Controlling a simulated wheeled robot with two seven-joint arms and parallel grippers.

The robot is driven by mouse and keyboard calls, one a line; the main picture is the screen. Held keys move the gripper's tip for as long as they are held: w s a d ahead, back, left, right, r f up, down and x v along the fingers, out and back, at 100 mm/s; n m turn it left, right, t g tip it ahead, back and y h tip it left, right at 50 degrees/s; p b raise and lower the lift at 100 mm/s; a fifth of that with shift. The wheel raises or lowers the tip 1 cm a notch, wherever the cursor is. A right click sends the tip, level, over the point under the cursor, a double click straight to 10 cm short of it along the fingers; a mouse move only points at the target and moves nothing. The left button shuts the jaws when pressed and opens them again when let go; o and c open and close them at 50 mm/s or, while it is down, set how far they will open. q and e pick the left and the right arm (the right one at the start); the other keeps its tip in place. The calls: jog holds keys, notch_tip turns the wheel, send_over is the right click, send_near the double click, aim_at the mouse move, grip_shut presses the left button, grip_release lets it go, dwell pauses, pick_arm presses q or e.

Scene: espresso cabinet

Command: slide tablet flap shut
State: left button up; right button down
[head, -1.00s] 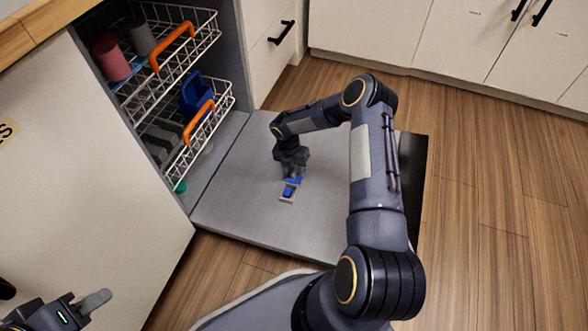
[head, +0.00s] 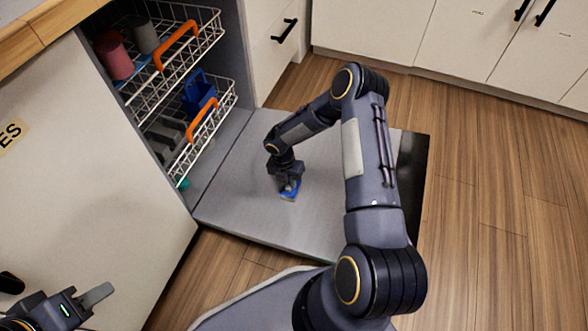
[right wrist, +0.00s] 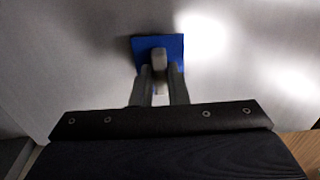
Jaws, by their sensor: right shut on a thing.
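The tablet flap is a small blue plate (head: 289,196) on the inner face of the lowered dishwasher door (head: 245,205). In the right wrist view the blue flap (right wrist: 144,46) has a grey upright knob (right wrist: 160,59) in its middle. My right gripper (right wrist: 162,80) has its fingers on either side of this knob, shut on it. In the head view my right gripper (head: 287,180) points down onto the flap and hides part of it and the opening beside it. My left gripper (head: 93,297) is at the lower left, far from the door; only part of it shows.
The open dishwasher holds two wire racks with orange handles (head: 176,45), with a pink cup (head: 114,57) and a blue item (head: 199,95). White cabinets (head: 375,35) stand behind. Wooden floor (head: 480,190) is free to the right.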

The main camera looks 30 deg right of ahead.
jog(key=shift+s+a, duration=0.3)
jog(key=shift+a, duration=0.1)
jog(key=c, duration=1.4)
grip_release()
notch_tip(320, 180, up, 8)
jog(key=p, duration=0.3)
jog(key=shift+w+a+f, duration=0.15)
jog(key=shift+w+a, duration=0.2)
jog(key=shift+w, duration=0.05)
